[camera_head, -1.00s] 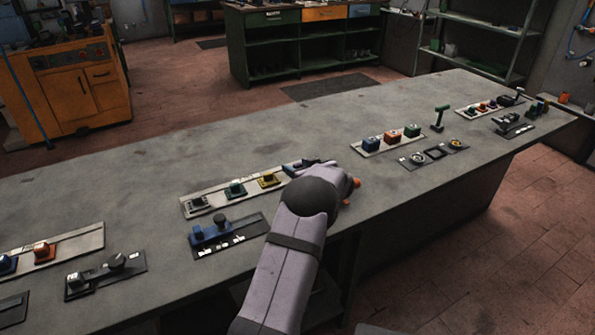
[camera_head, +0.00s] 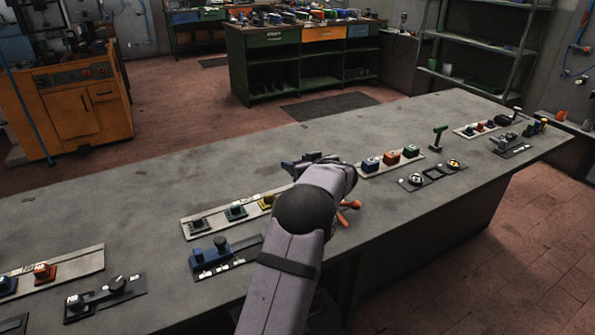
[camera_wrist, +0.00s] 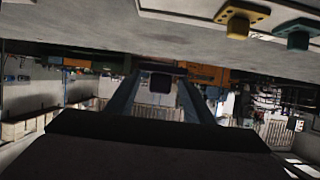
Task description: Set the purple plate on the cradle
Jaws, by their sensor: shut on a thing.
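My gripper (camera_head: 304,163) is above the bench, right of the yellow block, with its fingers mostly hidden behind my wrist. In the wrist view the fingers (camera_wrist: 160,82) are closed on a dark piece (camera_wrist: 160,69), which I take to be the purple plate; its colour is hard to tell. A dark base (camera_head: 228,264) with a blue block (camera_head: 212,259) and a black knob lies at the bench's near edge, left of my arm. It may be the cradle station, but I cannot tell which part is the cradle.
A pale strip (camera_head: 217,213) holds a dark block (camera_head: 199,227), a green block (camera_head: 236,213) and a yellow block (camera_head: 266,201). Similar stations line the bench, with blue, red and green blocks (camera_head: 411,151) to the right. The bench (camera_head: 130,195) behind the strip is clear.

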